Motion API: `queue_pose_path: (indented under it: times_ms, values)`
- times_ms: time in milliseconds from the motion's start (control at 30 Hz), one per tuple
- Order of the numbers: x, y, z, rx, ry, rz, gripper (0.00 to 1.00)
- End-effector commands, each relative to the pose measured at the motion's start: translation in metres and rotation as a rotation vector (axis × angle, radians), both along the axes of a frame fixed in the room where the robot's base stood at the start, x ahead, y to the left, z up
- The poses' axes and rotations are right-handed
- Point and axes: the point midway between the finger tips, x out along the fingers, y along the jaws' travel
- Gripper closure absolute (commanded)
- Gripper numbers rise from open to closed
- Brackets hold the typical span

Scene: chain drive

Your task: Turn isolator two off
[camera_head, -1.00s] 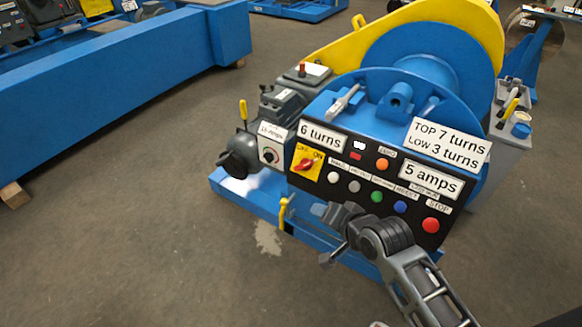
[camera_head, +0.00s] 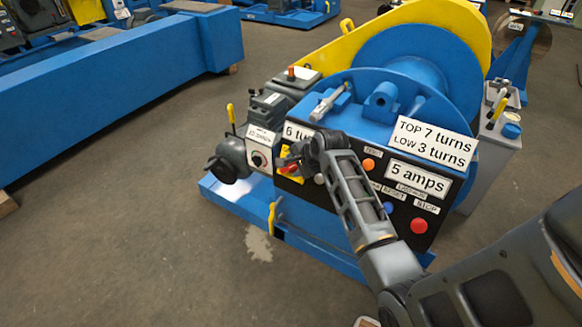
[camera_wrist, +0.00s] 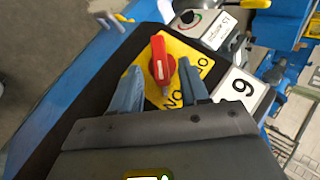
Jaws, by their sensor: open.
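A red rotary switch knob (camera_wrist: 159,58) sits on a yellow plate (camera_wrist: 188,52) on the black control panel. In the wrist view the knob lies roughly upright in the picture, with a white mark on its lower part. My gripper (camera_wrist: 157,70) is open, its two blue-grey fingers on either side of the knob, with no clear contact. In the head view my gripper (camera_head: 291,163) hides most of the yellow plate (camera_head: 284,153); a little red shows beside it. The plate's lettering is partly covered by a finger. No number two is readable on the switch.
A grey box with a black dial (camera_head: 258,159) is left of the panel. Push buttons, including orange (camera_head: 368,164) and red (camera_head: 419,226), lie right of my gripper. A yellow lever (camera_head: 231,116) rises at left. Open floor (camera_head: 120,240) lies left of the machine.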

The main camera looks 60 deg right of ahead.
Motion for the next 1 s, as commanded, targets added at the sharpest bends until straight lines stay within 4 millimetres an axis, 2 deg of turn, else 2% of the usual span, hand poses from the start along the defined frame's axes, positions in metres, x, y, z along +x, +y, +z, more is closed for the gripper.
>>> queue_pose_path:
  times_ms: [233, 567, 1000]
  values:
    - [0.015, -0.008, -0.020, -0.001, -0.001, 0.001, 0.55]
    - [0.016, -0.008, -0.023, -0.001, -0.001, 0.001, 0.55]
    - [0.016, -0.008, -0.023, -0.001, -0.001, 0.001, 0.96]
